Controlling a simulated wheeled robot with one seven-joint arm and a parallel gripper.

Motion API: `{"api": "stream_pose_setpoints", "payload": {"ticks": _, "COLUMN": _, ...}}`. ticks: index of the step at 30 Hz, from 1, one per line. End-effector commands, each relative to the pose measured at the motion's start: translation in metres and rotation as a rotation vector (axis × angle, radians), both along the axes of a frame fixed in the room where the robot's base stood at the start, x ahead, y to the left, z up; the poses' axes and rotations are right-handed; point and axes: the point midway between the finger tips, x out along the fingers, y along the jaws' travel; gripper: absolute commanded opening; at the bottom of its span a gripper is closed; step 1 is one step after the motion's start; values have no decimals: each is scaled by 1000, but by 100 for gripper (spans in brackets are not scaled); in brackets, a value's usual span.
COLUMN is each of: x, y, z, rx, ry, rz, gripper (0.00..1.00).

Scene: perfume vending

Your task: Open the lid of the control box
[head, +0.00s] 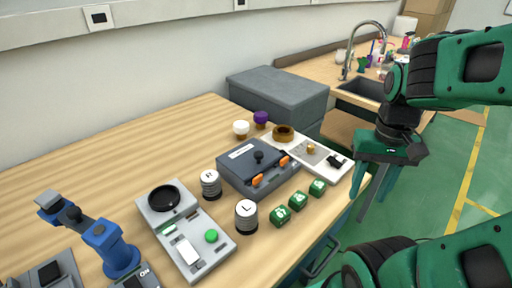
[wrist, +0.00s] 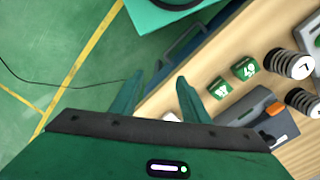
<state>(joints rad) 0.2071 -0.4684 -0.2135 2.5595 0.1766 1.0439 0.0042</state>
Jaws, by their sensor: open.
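The control box (head: 232,172) is a dark grey box on the wooden table in the head view. Its lid looks closed, with a black knob (head: 258,157) on top and two orange latches (head: 257,180) on the front. Part of the box (wrist: 284,128) shows at the lower right of the wrist view, with one orange latch (wrist: 273,109). My gripper (head: 372,198) is open and empty, pointing down off the table's right edge, apart from the box. Its two fingers (wrist: 163,82) are spread in the wrist view.
Green cubes (head: 298,201) and striped cylinders marked R (head: 210,184) and L (head: 246,216) stand near the box. A drawer handle (head: 322,262) juts from the table's front.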

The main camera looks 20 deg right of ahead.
Motion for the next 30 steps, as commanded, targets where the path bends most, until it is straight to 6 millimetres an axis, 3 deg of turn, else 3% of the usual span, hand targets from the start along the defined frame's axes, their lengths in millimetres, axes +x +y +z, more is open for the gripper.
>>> {"api": "stream_pose_setpoints", "payload": {"ticks": 2, "x": -3, "y": 1, "z": 9, "rx": -3, "ry": -16, "rz": 5, "gripper": 42}}
{"api": "stream_pose_setpoints", "payload": {"ticks": 4, "x": 14, "y": 3, "z": 18, "rx": -8, "ry": -15, "rz": 13, "gripper": 42}}
{"api": "stream_pose_setpoints", "payload": {"ticks": 8, "x": 73, "y": 18, "z": 42, "rx": -20, "ry": -15, "rz": 47, "gripper": 42}}
{"api": "stream_pose_setpoints", "payload": {"ticks": 12, "x": 146, "y": 61, "z": 69, "rx": -24, "ry": -17, "rz": 91, "gripper": 42}}
{"api": "stream_pose_setpoints", "payload": {"ticks": 15, "x": 189, "y": 99, "z": 82, "rx": -22, "ry": -18, "rz": 120, "gripper": 42}}
{"api": "stream_pose_setpoints", "payload": {"ticks": 18, "x": 220, "y": 135, "z": 91, "rx": -17, "ry": -19, "rz": 144, "gripper": 42}}
{"api": "stream_pose_setpoints", "payload": {"ticks": 24, "x": 246, "y": 174, "z": 97, "rx": -10, "ry": -19, "rz": 165, "gripper": 42}}
{"api": "stream_pose_setpoints", "payload": {"ticks": 30, "x": 248, "y": 176, "z": 81, "rx": -8, "ry": -16, "rz": 164, "gripper": 42}}
